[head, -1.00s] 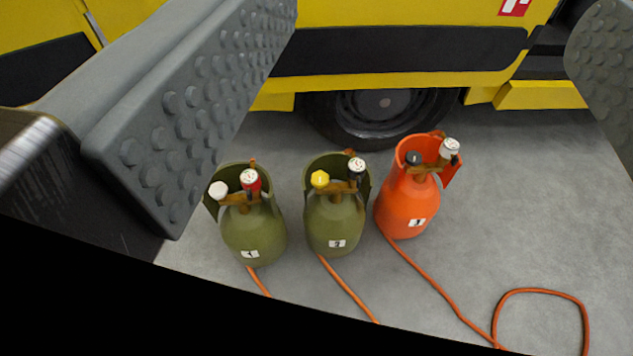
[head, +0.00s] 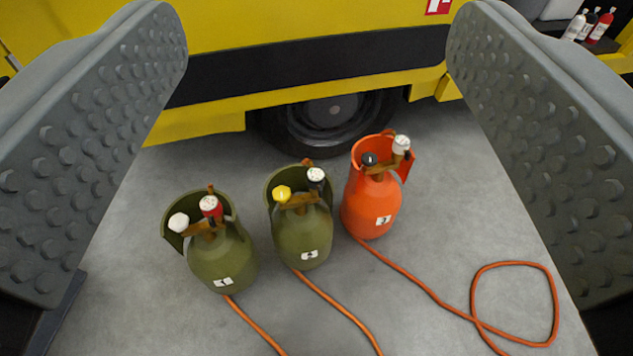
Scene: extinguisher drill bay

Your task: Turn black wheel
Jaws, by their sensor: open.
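Three gas cylinders stand on the floor: a left green one (head: 222,262), a middle green one (head: 303,240) and an orange one (head: 370,208). The orange one has a black wheel (head: 370,159) and a white-topped wheel (head: 401,144). The middle one has a yellow wheel (head: 282,194) and a dark-sided wheel with a whitish top (head: 316,176).
A yellow vehicle (head: 250,35) with a black band and a dark tyre (head: 335,118) stands close behind the cylinders. Orange hoses (head: 420,283) run forward over the grey floor, one looping at right. Small bottles (head: 588,26) stand on a shelf at upper right.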

